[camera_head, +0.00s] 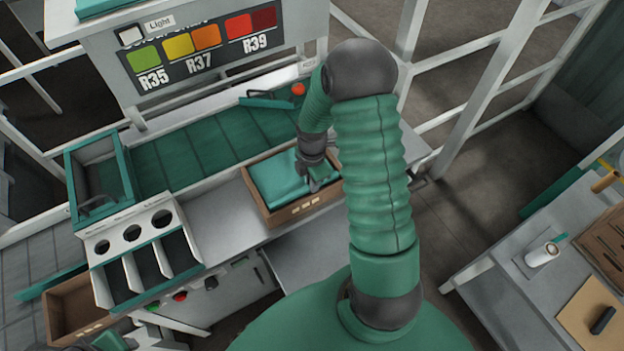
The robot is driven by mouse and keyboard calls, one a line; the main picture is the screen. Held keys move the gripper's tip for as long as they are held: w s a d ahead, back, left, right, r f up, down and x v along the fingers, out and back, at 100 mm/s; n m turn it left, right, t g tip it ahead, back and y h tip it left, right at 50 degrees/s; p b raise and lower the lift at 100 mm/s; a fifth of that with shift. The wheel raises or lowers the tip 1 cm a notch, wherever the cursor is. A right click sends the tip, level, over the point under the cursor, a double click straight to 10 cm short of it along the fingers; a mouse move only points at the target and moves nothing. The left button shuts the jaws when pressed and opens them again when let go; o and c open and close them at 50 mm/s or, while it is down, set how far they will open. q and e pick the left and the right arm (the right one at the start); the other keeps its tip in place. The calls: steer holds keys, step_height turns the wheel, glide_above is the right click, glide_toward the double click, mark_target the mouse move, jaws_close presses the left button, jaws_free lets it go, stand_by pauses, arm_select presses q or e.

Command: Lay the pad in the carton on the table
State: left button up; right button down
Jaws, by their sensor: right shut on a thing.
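The carton (298,213) is an open brown box on the grey table (228,222), in the middle of the head view. The teal pad (275,178) is inside the carton's opening and covers most of it. It looks slightly uneven; whether it lies flat on the bottom, I cannot tell. My right gripper (316,183) points down at the right part of the carton and is shut on the pad's right side. Its fingertips are small and partly dark against the pad. The jaws of my left gripper do not show.
A green conveyor (205,147) with a tomato (298,89) runs behind the table under a colour chart (200,47). A teal crate (75,187) and a white divided holder (133,239) stand left. A side table (560,285) holds a white cup (541,255).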

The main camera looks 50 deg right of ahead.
steer(key=c, duration=1.3)
jaws_free()
steer(key=shift+d, duration=0.1)
steer(key=c, duration=0.3)
step_height(320, 180, up, 6)
steer(key=p, duration=0.6)
steer(key=shift+r, duration=0.1)
